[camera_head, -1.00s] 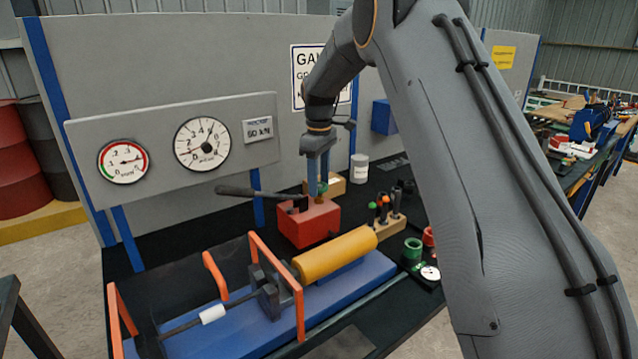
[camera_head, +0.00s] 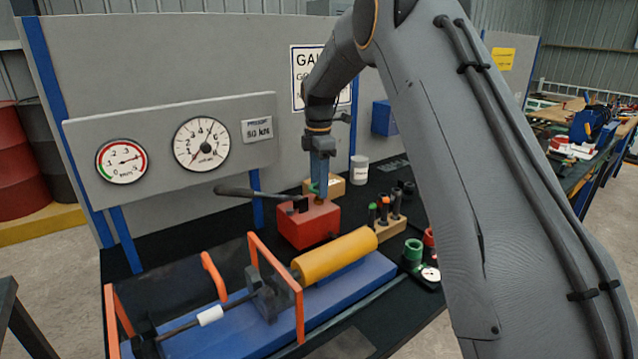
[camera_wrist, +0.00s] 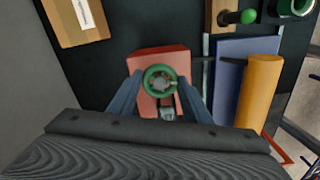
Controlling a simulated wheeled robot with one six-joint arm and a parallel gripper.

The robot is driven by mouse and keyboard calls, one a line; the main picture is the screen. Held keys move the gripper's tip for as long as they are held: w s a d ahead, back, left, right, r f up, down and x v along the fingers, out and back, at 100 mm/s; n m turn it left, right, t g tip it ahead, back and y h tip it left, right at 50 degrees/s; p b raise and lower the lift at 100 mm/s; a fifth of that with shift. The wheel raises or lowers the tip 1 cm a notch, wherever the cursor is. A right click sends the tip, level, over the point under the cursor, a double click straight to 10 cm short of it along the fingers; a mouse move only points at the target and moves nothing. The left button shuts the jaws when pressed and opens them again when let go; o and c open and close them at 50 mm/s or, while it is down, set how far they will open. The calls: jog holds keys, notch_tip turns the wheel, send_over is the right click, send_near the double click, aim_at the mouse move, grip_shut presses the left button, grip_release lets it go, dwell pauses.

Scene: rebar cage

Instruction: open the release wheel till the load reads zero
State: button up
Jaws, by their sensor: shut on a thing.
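The green release wheel (camera_wrist: 160,66) sits on top of the red pump block (camera_head: 308,222); the wrist view shows it between the two blue fingers of my gripper (camera_wrist: 158,88). My gripper (camera_head: 319,190) points straight down and is shut on the wheel. In the head view the fingers hide most of the wheel. The load dial (camera_head: 201,143) hangs on the grey panel, its needle pointing down-left near the low end of the scale. The smaller gauge (camera_head: 122,161) with a red and green band has its needle pointing right.
A black pump lever (camera_head: 246,192) juts left from the block. A yellow cylinder (camera_head: 335,255) lies on the blue bed (camera_head: 245,325) among orange guards (camera_head: 275,260). A cardboard box (camera_head: 336,186), a white can (camera_head: 359,168) and a wooden tool holder (camera_head: 389,228) stand nearby.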

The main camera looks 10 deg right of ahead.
jog(key=shift+r+n, duration=0.15)
jog(key=shift+n, duration=0.45)
jog(key=o, duration=1.1)
jog(key=shift+c, duration=0.2)
jog(key=shift+a+r+b, duration=0.1)
jog(key=shift+r+b, duration=1)
jog(key=shift+r, duration=2.75)
